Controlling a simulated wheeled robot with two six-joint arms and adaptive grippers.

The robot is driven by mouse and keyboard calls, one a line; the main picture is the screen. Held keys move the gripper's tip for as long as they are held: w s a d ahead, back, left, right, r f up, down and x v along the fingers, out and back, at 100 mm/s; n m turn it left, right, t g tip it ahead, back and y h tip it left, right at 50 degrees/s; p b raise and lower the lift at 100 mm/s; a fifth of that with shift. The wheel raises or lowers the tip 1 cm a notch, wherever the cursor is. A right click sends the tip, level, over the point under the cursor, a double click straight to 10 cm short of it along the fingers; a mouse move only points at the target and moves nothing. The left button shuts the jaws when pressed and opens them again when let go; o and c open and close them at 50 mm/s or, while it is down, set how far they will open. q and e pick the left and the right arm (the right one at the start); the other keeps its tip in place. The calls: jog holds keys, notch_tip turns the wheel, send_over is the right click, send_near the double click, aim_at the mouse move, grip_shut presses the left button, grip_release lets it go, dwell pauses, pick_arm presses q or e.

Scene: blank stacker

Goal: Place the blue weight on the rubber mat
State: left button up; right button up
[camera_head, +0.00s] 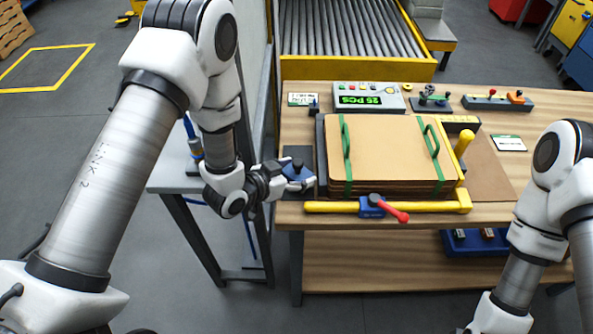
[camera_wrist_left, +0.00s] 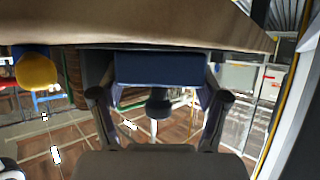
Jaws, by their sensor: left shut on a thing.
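The blue weight (camera_head: 298,171) has a dark knob and sits between the fingers of my left gripper (camera_head: 297,182) at the left edge of the workbench. In the left wrist view the weight (camera_wrist_left: 158,68) spans the gap between both fingers, with its dark knob (camera_wrist_left: 158,103) showing. My left gripper is shut on it. A dark grey patch, which looks like the rubber mat (camera_head: 297,153), lies under or just behind the weight, left of the board stack. I cannot tell whether the weight touches it. My right arm shows at the right, but its gripper is out of view.
A stack of brown boards (camera_head: 385,140) with green straps stands right beside the weight. A yellow bar (camera_head: 330,207) with a red-handled clamp (camera_head: 392,212) runs along the front. A counter reading 25 PCS (camera_head: 368,98) stands behind. A grey side table (camera_head: 170,178) is at the left.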

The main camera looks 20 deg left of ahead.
pick_arm(q)
jog(key=o, duration=1.5)
jog(key=shift+o, duration=0.2)
jog(key=p+v, duration=0.1)
jog(key=v, duration=1.1)
jog(key=s+a+f+n+g+y, duration=0.2)
jog(key=s+f+g, duration=0.3)
jog(key=s+f, duration=0.4)
jog(key=s+a+f+n+g+y, duration=0.2)
jog(key=s+f+n+g+y, duration=0.2)
jog(key=s+f, duration=0.6)
jog(key=shift+s+a+f+g, duration=0.4)
jog(key=shift+s+g, duration=0.15)
jog(key=shift+g, duration=0.55)
